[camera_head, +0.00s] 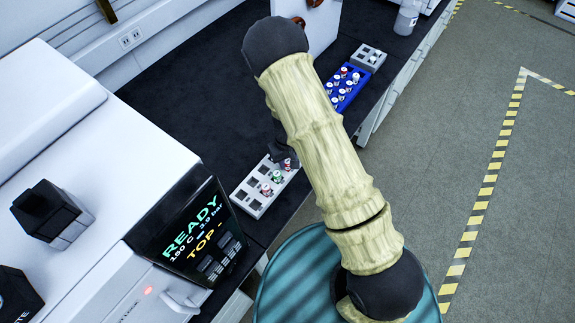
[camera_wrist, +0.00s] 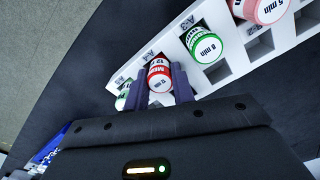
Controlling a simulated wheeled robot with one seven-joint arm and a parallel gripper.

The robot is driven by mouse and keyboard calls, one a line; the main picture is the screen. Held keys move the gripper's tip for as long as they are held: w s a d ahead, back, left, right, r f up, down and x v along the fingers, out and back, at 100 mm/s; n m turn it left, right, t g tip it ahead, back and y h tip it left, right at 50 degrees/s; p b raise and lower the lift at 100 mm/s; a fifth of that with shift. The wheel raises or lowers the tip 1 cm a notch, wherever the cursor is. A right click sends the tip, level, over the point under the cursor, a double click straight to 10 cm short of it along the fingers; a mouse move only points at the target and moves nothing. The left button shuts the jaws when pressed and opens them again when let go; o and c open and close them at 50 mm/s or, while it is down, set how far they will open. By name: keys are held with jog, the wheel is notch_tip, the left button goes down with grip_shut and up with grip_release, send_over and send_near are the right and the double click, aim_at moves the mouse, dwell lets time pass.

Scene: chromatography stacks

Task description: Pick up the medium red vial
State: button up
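The red vial (camera_wrist: 160,76), with a white band whose lettering starts "ME", stands in the white rack (camera_wrist: 225,82). In the wrist view my gripper (camera_wrist: 160,82) has one dark finger on each side of it, close to its sides. I cannot tell whether the fingers touch it. In the head view my gripper (camera_head: 284,156) is low over the far end of the rack (camera_head: 252,208), partly hidden by my arm. A red vial (camera_head: 288,164) shows just below it.
A green vial (camera_wrist: 207,46) marked 0 min and a pink vial (camera_wrist: 265,9) marked 5 min stand in the same rack. Another green vial (camera_wrist: 122,99) is left of my fingers. A blue rack (camera_head: 346,88) with several vials stands farther along the bench. The READY machine (camera_head: 190,235) is near.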

aim_at(288, 161)
jog(key=c, duration=0.4)
jog(key=shift+r, duration=0.1)
notch_tip(288, 161, up, 10)
jog(key=shift+f+b, duration=0.1)
jog(key=shift+b, duration=0.2)
jog(key=shift+w, duration=0.1)
dwell(0.3)
